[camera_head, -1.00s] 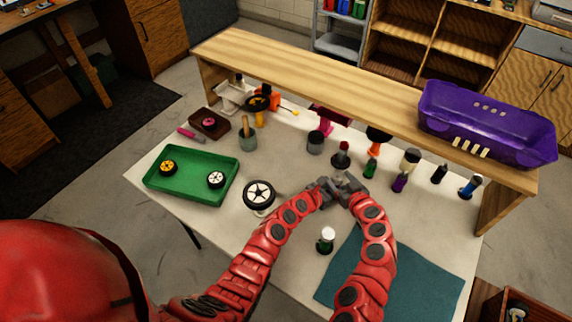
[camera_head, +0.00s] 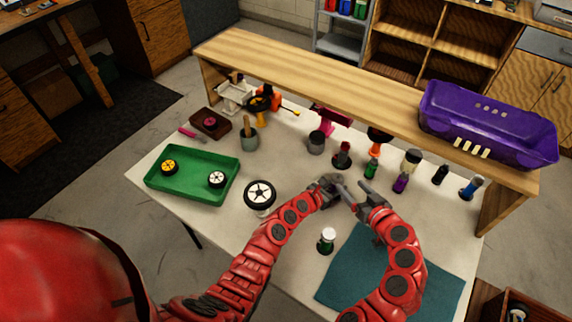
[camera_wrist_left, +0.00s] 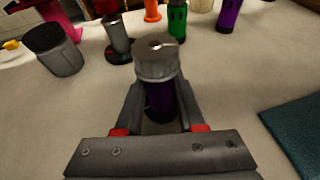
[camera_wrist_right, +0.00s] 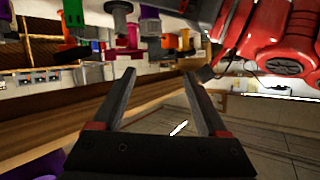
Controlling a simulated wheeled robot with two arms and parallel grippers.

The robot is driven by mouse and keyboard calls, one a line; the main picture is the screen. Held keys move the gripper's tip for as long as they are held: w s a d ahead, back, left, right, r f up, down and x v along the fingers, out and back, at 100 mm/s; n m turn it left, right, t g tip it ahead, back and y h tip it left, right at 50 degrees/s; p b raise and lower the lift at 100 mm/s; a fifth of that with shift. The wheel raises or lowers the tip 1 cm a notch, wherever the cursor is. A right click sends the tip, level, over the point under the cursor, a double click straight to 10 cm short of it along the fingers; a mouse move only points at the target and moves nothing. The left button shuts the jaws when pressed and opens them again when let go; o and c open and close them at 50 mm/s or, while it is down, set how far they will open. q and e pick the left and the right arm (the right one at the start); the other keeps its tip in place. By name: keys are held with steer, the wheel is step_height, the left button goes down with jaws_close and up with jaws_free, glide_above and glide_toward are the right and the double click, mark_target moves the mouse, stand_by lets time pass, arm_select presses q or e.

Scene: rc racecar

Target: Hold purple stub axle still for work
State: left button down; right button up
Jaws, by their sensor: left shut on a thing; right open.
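A dark purple piece with a grey round cap, taken to be the purple stub axle (camera_wrist_left: 158,98), stands upright between the fingers of my left gripper (camera_wrist_left: 157,112). The gripper is shut on it, just above the table. In the head view my left gripper (camera_head: 342,188) is near the middle of the table, and the axle is mostly hidden there. My right gripper (camera_head: 360,200) is close by on the right, turned on its side. In the right wrist view its fingers (camera_wrist_right: 162,80) are apart with nothing between them.
A wheel on a stand (camera_head: 260,196) and a white-capped bottle (camera_head: 327,241) are near my left arm. A green tray (camera_head: 160,186) holds two small wheels. Several bottles line the back under a wooden shelf (camera_head: 320,72). A teal mat (camera_head: 345,285) lies at front right.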

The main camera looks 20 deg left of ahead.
steer(key=w+a+r+m+g+y, duration=0.1)
steer(key=w+a+r+m+y, duration=0.1)
steer(key=w+a+r, duration=0.4)
steer(key=a+f+m+g+h, duration=0.1)
steer(key=a+f+g, duration=0.2)
steer(key=a+f, duration=0.2)
steer(key=a+f+m+g+h, duration=0.2)
steer(key=a+f, duration=0.3)
steer(key=a, duration=0.5)
steer(key=shift+w+g, duration=0.2)
steer(key=shift+g, duration=0.5)
steer(key=shift+a, duration=0.1)
steer(key=n+t+h, duration=0.1)
steer(key=t, duration=0.4)
glide_toward(339, 178)
steer(key=w+a, duration=0.2)
steer(key=w+a+f, duration=0.1)
steer(key=w, duration=0.1)
steer(key=w+a, duration=0.2)
steer(key=shift+w+a+f, duration=0.25)
steer(key=shift+a+f, duration=0.05)
steer(key=shift+f, duration=0.05)
steer(key=s+d+n+t, duration=0.3)
steer(key=s+d+n, duration=0.3)
steer(key=s, duration=0.4)
steer(key=shift+m, duration=0.7)
steer(key=x, duration=1.1)
steer(key=shift+w+r, duration=0.2)
